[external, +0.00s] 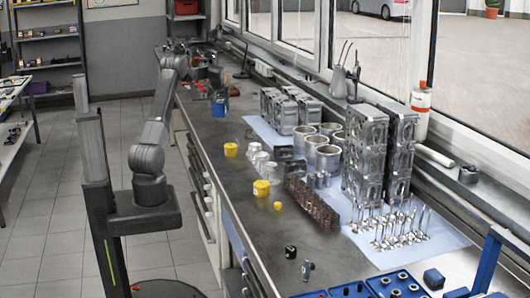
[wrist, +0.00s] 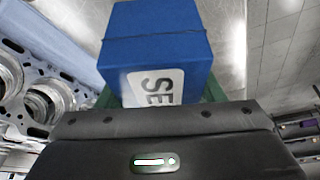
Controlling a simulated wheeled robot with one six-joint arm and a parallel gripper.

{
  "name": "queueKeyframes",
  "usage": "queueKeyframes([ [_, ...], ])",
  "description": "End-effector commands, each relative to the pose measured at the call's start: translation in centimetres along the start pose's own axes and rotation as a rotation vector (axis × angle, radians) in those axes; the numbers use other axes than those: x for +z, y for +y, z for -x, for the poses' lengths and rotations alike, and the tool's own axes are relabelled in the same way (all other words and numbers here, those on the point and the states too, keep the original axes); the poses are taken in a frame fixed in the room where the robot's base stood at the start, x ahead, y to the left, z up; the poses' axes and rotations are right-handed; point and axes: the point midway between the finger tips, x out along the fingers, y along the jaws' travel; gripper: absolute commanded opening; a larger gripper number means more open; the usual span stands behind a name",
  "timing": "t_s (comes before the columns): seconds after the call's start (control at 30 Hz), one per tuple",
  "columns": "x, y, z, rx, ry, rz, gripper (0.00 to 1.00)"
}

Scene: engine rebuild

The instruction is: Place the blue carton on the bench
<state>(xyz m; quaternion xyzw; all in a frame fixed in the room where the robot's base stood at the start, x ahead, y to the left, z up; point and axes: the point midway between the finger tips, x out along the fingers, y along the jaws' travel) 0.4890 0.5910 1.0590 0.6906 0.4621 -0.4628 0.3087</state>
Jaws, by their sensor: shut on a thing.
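The blue carton (wrist: 160,45) fills the upper middle of the wrist view, with a white label lettered "SE" on its near face. My gripper (wrist: 160,93) is shut on it, with green fingers showing at both sides of its lower part. In the external view my arm reaches toward the far part of the bench (external: 235,205). Whether the carton touches the bench cannot be told.
A blue tray (external: 385,286) is at the near end. Bare bench shows along the left edge.

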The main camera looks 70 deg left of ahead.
Motion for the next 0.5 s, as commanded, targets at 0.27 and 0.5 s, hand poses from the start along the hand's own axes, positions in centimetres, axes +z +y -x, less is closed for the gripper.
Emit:
queueKeyframes([
  [0.27, 1.8, 0.0, -4.2, 0.0, -0.001, 0.0, 0.37],
  [0.5, 2.6, 0.1, -6.5, 0.001, 0.002, -0.001, 0.37],
])
